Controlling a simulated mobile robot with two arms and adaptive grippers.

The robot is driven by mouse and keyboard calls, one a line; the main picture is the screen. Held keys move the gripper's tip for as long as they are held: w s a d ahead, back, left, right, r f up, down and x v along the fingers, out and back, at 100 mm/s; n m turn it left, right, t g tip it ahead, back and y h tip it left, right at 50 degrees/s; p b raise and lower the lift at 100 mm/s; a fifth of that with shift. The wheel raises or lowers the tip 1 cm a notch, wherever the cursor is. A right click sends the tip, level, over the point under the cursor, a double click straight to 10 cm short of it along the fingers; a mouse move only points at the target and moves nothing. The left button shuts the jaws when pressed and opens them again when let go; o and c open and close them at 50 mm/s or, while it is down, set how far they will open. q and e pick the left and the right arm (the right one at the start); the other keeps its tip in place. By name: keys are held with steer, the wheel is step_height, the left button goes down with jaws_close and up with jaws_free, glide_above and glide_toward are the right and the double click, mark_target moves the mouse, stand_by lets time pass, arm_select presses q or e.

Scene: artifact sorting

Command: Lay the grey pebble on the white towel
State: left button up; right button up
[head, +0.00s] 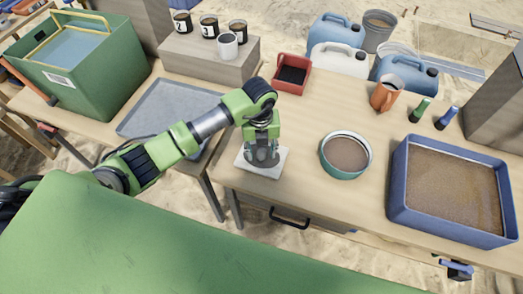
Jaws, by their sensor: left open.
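The white towel (262,173) lies as a small flat square near the front left of the wooden table. My left gripper (262,160) comes down from above over the middle of the towel, pointing downward. Its dark fingers are open, with their tips at or just above the cloth, and hide its centre. I cannot make out the grey pebble; the fingers could hide it, and grey parts there blend together. My right gripper is not in view.
A red tray (301,88) lies behind the gripper. A grey tray (150,125) lies left. Table between towel and bowl is clear.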

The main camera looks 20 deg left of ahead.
mark_target(261, 154)
arm_select(q)
step_height(261, 154, up, 12)
steer(key=b, duration=0.1)
steer(key=shift+s+r, duration=0.15)
stand_by(0.3)
stand_by(1.3)
